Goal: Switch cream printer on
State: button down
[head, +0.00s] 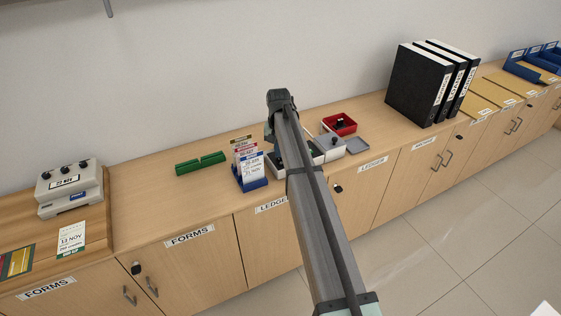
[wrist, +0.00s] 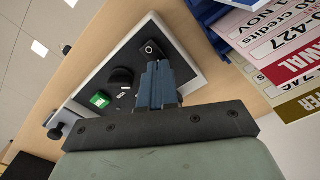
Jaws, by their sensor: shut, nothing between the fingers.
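A cream-white machine (wrist: 194,67) with a black top panel, which appears to be the printer, lies under my gripper in the wrist view. Its panel carries a green button (wrist: 100,99), a dark round part (wrist: 121,77) and a small black switch-like part (wrist: 151,48). A dark knob (wrist: 55,133) sticks out at its side. My gripper (wrist: 157,70) is shut and empty, its fingertips over the panel close to the switch-like part. I cannot tell whether they touch.
A blue holder with cards (head: 251,184) stands just left of the machine.

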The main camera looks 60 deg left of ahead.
jog(key=shift+f, duration=0.8)
dwell(0.5)
jog(key=shift+r, duration=3.5)
